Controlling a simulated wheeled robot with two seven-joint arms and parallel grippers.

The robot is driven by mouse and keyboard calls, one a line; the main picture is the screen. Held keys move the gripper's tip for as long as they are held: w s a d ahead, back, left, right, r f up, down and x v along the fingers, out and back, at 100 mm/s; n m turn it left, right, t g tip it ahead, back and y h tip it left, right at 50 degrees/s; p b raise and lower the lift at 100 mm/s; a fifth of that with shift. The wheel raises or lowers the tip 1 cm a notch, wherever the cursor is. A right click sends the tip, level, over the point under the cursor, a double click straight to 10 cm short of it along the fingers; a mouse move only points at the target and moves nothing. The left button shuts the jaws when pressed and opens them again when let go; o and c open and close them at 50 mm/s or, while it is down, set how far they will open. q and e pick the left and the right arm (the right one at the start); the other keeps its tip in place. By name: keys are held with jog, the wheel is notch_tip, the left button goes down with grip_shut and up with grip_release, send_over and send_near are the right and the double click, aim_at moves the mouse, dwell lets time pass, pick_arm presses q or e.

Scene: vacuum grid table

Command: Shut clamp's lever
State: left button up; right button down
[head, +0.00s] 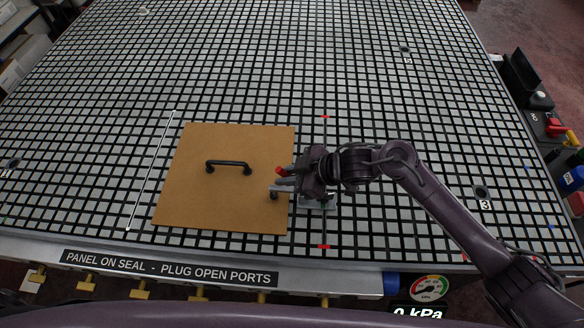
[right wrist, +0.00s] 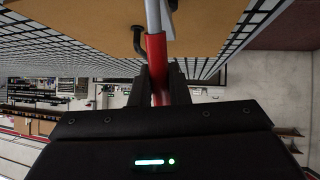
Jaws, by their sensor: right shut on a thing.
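The clamp (head: 284,187) stands at the right edge of a tan square panel (head: 225,205), its metal arm reaching over the panel with a dark tip at the end. Its red lever handle (head: 281,171) shows beside my right gripper (head: 291,173), which comes in from the right. In the right wrist view the fingers (right wrist: 160,85) are closed on the red handle (right wrist: 157,58), with the grey lever bar (right wrist: 153,14) running on from it. My gripper hides much of the clamp body. My left gripper is out of view.
The panel lies on a black-and-white grid table (head: 300,75) and carries a black handle (head: 229,164). A thin pale rod (head: 151,170) lies left of it. Red marks (head: 323,246) lie near the clamp. A gauge (head: 429,288) and a pressure display are at the front edge.

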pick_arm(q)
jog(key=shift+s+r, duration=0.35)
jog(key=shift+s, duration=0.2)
pick_arm(e)
jog(key=shift+a+h, duration=0.2)
jog(key=shift+h, duration=0.1)
jog(key=c, duration=1.4)
grip_release()
jog(key=shift+f, duration=0.1)
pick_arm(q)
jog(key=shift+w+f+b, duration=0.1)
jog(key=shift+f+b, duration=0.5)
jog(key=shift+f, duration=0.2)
pick_arm(e)
jog(key=v, duration=0.7)
jog(key=shift+d+r, duration=0.25)
jog(key=shift+s, duration=0.1)
